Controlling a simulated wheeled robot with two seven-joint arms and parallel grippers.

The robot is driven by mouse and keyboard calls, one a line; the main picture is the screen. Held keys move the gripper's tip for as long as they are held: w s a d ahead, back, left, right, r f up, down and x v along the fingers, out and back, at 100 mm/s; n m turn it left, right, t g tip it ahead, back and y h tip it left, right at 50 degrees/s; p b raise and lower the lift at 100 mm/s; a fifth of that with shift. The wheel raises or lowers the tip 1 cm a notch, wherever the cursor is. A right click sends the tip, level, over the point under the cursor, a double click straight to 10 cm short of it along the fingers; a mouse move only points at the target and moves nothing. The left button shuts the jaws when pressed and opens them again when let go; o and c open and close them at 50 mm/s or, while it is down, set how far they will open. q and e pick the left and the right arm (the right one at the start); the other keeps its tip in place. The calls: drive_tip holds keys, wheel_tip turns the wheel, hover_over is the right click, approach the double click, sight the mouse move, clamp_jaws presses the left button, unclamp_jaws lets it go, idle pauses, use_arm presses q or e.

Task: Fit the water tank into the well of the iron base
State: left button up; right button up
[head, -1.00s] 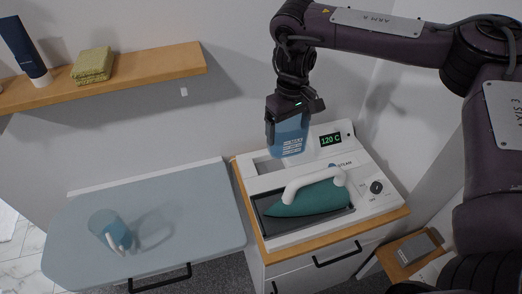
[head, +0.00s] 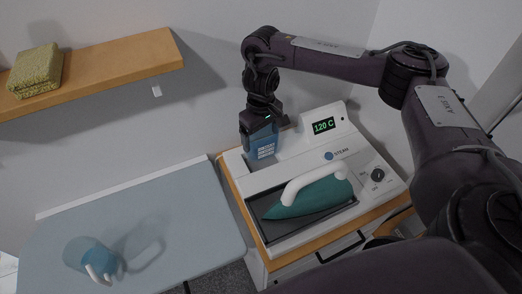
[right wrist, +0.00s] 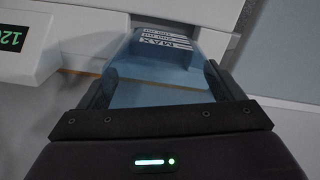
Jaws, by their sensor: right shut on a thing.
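The water tank (head: 264,149) is a clear blue box with white markings. My right gripper (head: 260,130) is shut on its upper part and holds it upright over the back left of the white iron base (head: 256,185). In the right wrist view the tank (right wrist: 160,72) sits between the fingers (right wrist: 158,90), with its MAX mark showing. The tank covers most of the well, and I cannot tell whether its lower end is inside. A teal iron (head: 312,198) with a white handle rests in the base's front tray. My left gripper is not in view.
The base stands on a wood-topped cabinet (head: 259,240). At left, a pale blue board (head: 150,215) bears a clear blue jug (head: 84,255) with a white handle. The display (head: 324,125) rises beside the tank.

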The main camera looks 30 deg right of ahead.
sight(262, 147)
wheel_tip(262, 147, down, 2)
drive_tip(key=shift+s+f, duration=0.1)
wheel_tip(262, 147, down, 3)
drive_tip(key=shift+s+f+b, duration=0.1)
drive_tip(key=shift+b, duration=0.65)
drive_tip(key=shift+f, duration=0.35)
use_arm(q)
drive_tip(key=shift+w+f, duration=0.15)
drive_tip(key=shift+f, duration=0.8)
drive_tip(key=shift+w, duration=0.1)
use_arm(e)
drive_tip(key=shift+f, duration=0.1)
drive_tip(key=o, duration=0.9)
use_arm(q)
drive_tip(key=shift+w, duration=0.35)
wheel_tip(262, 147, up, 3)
drive_tip(key=p, duration=0.2)
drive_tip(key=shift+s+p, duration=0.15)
drive_tip(key=shift+p, duration=0.2)
use_arm(e)
wheel_tip(262, 147, up, 12)
